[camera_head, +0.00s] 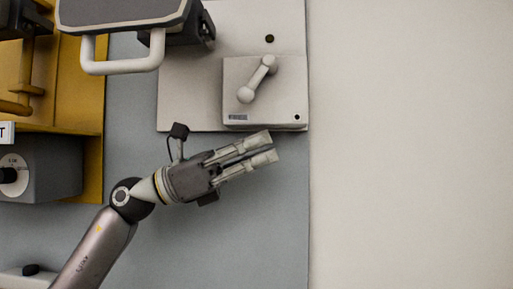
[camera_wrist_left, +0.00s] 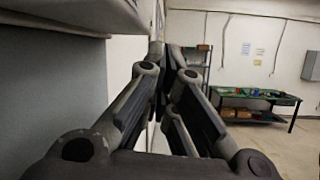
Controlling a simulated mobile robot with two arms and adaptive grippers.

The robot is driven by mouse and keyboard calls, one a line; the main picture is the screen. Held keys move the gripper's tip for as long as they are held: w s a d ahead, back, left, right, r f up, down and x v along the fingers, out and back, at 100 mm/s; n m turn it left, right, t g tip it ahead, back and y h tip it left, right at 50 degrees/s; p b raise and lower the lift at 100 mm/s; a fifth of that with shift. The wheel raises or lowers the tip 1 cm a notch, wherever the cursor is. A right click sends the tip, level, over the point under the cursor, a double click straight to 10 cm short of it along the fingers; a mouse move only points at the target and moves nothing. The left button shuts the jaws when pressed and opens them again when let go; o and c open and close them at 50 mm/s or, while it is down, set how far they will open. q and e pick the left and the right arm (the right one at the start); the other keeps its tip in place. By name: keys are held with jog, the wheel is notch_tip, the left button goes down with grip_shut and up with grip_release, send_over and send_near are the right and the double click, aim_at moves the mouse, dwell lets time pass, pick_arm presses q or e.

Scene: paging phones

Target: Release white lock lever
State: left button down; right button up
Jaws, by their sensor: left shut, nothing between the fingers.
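The white lock lever (camera_head: 257,79) is a short bar with rounded ends on a pale square box (camera_head: 280,102) in the head view. It lies slanted, with its upper end to the right. My left gripper (camera_head: 271,147) is below the box in the head view, apart from the lever, pointing right and slightly up. Its fingers are shut with nothing between them. In the left wrist view the fingers (camera_wrist_left: 168,62) come together at the centre, and the lever does not show there. My right gripper is not in view.
The box sits on a pale plate (camera_head: 190,100) on a grey panel (camera_head: 250,240). A white handle (camera_head: 122,66) juts out at upper left, near a yellow frame (camera_head: 91,80) and a grey dial box (camera_head: 55,168). The wrist view shows a distant table (camera_wrist_left: 255,97).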

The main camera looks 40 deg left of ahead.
pick_arm(q)
jog(key=s+a+b, duration=0.4)
jog(key=s+a, duration=0.1)
jog(key=a, duration=0.2)
jog(key=shift+s+a+f, duration=0.2)
jog(key=shift+s+a, duration=0.05)
jog(key=shift+s, duration=0.15)
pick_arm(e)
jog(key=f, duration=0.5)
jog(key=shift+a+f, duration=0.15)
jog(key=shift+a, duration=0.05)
pick_arm(q)
jog(key=shift+s+a, duration=0.1)
jog(key=shift+a, duration=0.05)
jog(key=shift+f, duration=0.1)
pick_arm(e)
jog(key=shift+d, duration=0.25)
